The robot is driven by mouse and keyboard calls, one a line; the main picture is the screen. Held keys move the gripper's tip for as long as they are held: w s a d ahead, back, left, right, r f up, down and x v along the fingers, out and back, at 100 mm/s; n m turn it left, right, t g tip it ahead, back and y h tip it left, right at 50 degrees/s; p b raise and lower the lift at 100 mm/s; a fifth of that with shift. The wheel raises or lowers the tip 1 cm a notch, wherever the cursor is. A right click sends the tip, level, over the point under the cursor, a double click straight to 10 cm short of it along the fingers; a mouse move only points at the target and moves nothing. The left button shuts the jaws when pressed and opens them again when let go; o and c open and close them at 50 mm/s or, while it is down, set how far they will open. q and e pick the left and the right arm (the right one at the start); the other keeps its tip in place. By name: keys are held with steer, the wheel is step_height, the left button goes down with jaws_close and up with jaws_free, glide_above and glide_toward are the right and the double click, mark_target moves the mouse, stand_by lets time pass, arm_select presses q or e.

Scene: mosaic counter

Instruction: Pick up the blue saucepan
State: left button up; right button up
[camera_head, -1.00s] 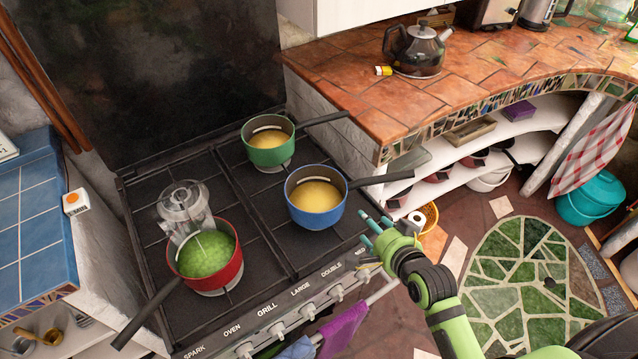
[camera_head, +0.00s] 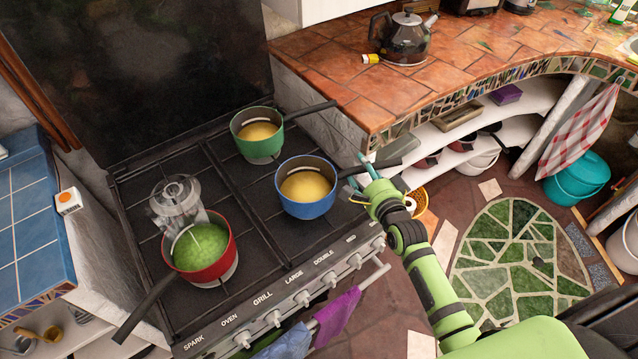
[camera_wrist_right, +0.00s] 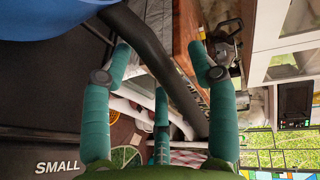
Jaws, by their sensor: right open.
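The blue saucepan (camera_head: 308,207) stands on the right front of the stove with yellow contents. Its dark handle points right, toward the counter. My right gripper (camera_head: 364,177) is at that handle, its teal fingers open around it. In the right wrist view the dark handle (camera_wrist_right: 165,65) runs between the open fingers of my right gripper (camera_wrist_right: 160,85), and the blue pan body (camera_wrist_right: 50,18) fills the upper left corner. I cannot tell whether any finger touches the handle. My left gripper is not in view.
A green saucepan (camera_head: 262,147) stands behind the blue one. A red saucepan (camera_head: 205,262) with green contents and a clear jar-like object (camera_head: 177,200) are on the stove's left side. The tiled counter (camera_head: 345,85) bearing a kettle (camera_head: 404,40) rises close behind the handle.

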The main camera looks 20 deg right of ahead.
steer(key=shift+w+f, duration=0.1)
steer(key=shift+w, duration=0.4)
steer(key=shift+s, duration=0.1)
jaws_close()
steer(key=shift+w+r, duration=0.2)
